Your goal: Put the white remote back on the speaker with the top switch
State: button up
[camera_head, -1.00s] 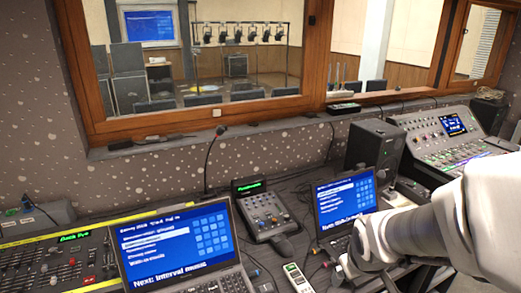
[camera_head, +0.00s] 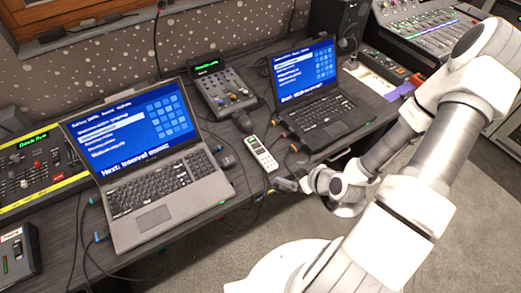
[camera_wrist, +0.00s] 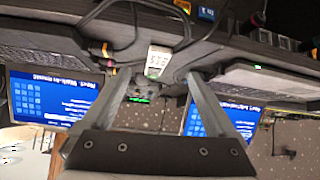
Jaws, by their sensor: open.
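A slim white device with a green patch and dark keys, which looks like the white remote (camera_head: 261,153), lies on the dark desk between the two laptops. It also shows in the wrist view, between and beyond my fingers (camera_wrist: 158,62). My gripper (camera_head: 285,184) is at the desk's front edge, just right of and in front of the device, apart from it. Its fingers are spread and empty in the wrist view. A black speaker (camera_head: 337,20) stands at the back, behind the right laptop, its top cut off by the frame. I cannot make out a switch on it.
A large laptop (camera_head: 150,170) stands left and a smaller one (camera_head: 310,95) right of the device. A small mixer (camera_head: 224,92) and a dark mouse (camera_head: 243,122) lie behind it. Cables run around it. A mixing console (camera_head: 425,40) is at the back right.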

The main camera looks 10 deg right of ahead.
aim_at(273, 165)
jog(key=w+t+b, duration=0.1)
jog(key=b, duration=0.1)
jog(key=w+a+f+m+t+b, duration=0.1)
jog(key=w+b, duration=0.1)
jog(key=w+a+f+b, duration=0.1)
jog(key=w+b, duration=0.1)
jog(key=b, duration=0.1)
jog(key=shift+w+a+f+t, duration=0.1)
jog(key=shift+f+t, duration=0.05)
jog(key=shift+t, duration=0.25)
jog(key=x, duration=0.2)
jog(key=shift+w+a, duration=0.25)
jog(key=shift+w, duration=0.15)
jog(key=shift+w+d+f+b, duration=0.1)
jog(key=shift+d+f+b, duration=0.1)
jog(key=shift+b, duration=0.75)
jog(key=b, duration=0.2)
jog(key=shift+w+m+b, duration=0.3)
jog(key=shift+w+b, duration=0.25)
jog(key=shift+b, duration=0.75)
jog(key=shift+w+a+f+b, duration=0.1)
jog(key=shift+b, duration=0.9)
